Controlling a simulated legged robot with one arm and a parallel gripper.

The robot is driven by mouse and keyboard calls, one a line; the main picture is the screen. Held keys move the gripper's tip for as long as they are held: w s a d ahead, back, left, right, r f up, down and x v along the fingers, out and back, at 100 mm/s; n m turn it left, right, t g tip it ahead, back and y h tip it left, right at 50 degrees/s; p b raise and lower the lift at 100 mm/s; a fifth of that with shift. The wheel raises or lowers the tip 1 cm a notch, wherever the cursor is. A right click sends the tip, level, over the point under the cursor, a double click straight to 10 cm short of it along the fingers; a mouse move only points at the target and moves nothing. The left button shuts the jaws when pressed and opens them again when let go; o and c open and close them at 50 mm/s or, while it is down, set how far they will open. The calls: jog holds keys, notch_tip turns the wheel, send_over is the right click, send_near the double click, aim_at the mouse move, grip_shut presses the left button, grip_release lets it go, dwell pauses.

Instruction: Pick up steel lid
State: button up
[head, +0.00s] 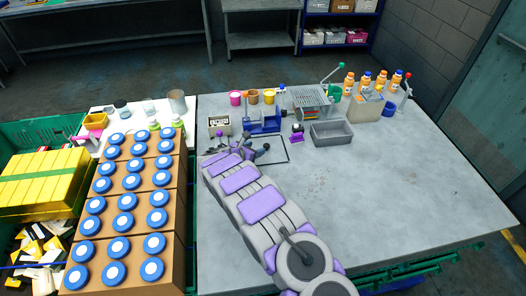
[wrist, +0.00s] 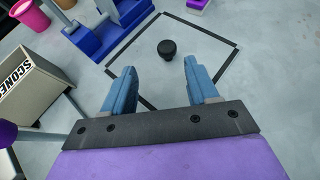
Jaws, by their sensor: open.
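The steel lid (wrist: 180,68) seems to be the flat grey surface around a short black knob (wrist: 167,48) in the wrist view. It lies in a black-outlined square on the table. I cannot clearly tell the lid's own edge from the outlined surface. My gripper (wrist: 160,70) is open and empty, its two blue fingers apart and pointing toward the knob, which stands beyond the fingertips, roughly between them. In the head view my gripper (head: 264,153) is over the outlined square, and my arm hides part of it.
A blue fixture (head: 265,122) stands just behind the square. A box marked SCONES (wrist: 38,82) is to the left. A grey tray (head: 331,133) and a small purple device (head: 297,133) are to the right. The table's (head: 410,180) right side is clear.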

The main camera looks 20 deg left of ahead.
aim_at(267, 145)
jog(key=shift+w+d+f, duration=0.1)
jog(key=shift+w+d, duration=0.25)
jog(key=shift+d, duration=0.3)
jog(key=shift+w+d+f, duration=0.1)
jog(key=shift+w+d, duration=0.25)
jog(key=shift+d, duration=0.25)
jog(key=shift+w+d+f, duration=0.1)
jog(key=shift+w+d, duration=0.1)
jog(key=shift+d, duration=0.05)
jog(key=w+f, duration=0.1)
jog(key=w+a+f, duration=0.1)
jog(key=w, duration=0.1)
jog(key=shift+w+f+b, duration=0.25)
jog(key=shift+f+b, duration=0.05)
jog(key=shift+f, duration=0.1)
jog(key=shift+w, duration=0.1)
jog(key=shift+d+r, duration=0.2)
jog(key=shift+d, duration=0.65)
jog(key=shift+c, duration=0.8)
jog(key=shift+a+f, duration=0.15)
jog(key=shift+a, duration=0.55)
jog(key=c, duration=0.8)
jog(key=shift+d, duration=0.1)
jog(key=shift+c, duration=0.5)
jog(key=shift+d, duration=0.4)
grip_shut()
